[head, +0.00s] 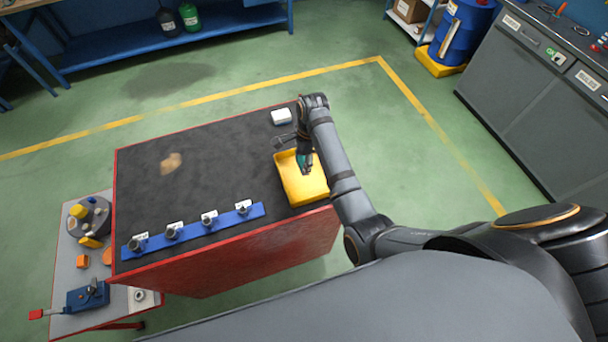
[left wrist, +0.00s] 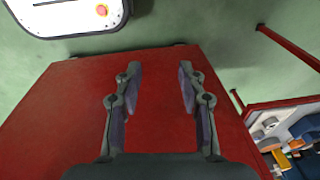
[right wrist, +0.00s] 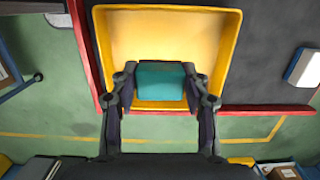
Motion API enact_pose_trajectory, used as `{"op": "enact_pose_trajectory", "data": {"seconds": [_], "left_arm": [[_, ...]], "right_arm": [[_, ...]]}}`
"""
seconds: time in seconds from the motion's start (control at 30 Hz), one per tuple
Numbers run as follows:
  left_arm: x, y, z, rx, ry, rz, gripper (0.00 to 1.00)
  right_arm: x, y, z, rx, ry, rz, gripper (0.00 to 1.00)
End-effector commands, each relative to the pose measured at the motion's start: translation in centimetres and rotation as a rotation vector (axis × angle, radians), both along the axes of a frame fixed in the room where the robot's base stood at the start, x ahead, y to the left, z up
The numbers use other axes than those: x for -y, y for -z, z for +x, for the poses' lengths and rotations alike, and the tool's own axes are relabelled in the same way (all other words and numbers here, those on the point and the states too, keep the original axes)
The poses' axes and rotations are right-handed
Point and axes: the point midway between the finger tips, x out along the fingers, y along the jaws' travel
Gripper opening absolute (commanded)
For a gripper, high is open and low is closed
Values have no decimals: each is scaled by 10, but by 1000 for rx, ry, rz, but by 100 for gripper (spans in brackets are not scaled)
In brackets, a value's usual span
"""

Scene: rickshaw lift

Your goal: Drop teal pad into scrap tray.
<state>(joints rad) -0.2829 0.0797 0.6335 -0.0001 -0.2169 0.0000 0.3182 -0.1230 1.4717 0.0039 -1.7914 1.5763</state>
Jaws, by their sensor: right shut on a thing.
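The yellow scrap tray (head: 312,190) stands at the right end of the dark-topped red bench. In the right wrist view the tray (right wrist: 120,40) fills the upper middle. My right gripper (head: 305,166) is over the tray in the head view. The teal pad (right wrist: 161,80) sits between the right gripper's fingers (right wrist: 160,88), which are shut on it. Only a small bit of the pad (head: 301,157) shows in the head view. My left gripper (left wrist: 158,105) is open and empty in front of a red panel. The left gripper is not in the head view.
A blue rail (head: 195,232) with several dark knobs lies along the bench's near edge. A white block (head: 281,117) is beyond the tray. A grey side table (head: 70,262) with parts stands at the left.

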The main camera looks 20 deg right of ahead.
Motion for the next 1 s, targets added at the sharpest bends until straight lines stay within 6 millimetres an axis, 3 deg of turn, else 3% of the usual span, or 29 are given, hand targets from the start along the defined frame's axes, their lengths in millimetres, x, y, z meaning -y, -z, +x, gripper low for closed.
{"op": "enact_pose_trajectory", "data": {"seconds": [0.17,0.2,0.4,0.73,1.0], "left_arm": [[0,1,-13,-20,-1,1,40],[0,2,-18,-28,-1,1,40],[-1,3,-32,-49,-2,0,40],[-3,2,-19,-29,-1,4,40],[-1,2,-21,-32,-2,2,40]], "right_arm": [[0,0,0,0,0,0,16],[0,0,0,0,0,0,48],[0,0,0,0,0,0,73],[0,-3,0,1,0,0,73],[6,-51,1,4,-1,0,73]]}}
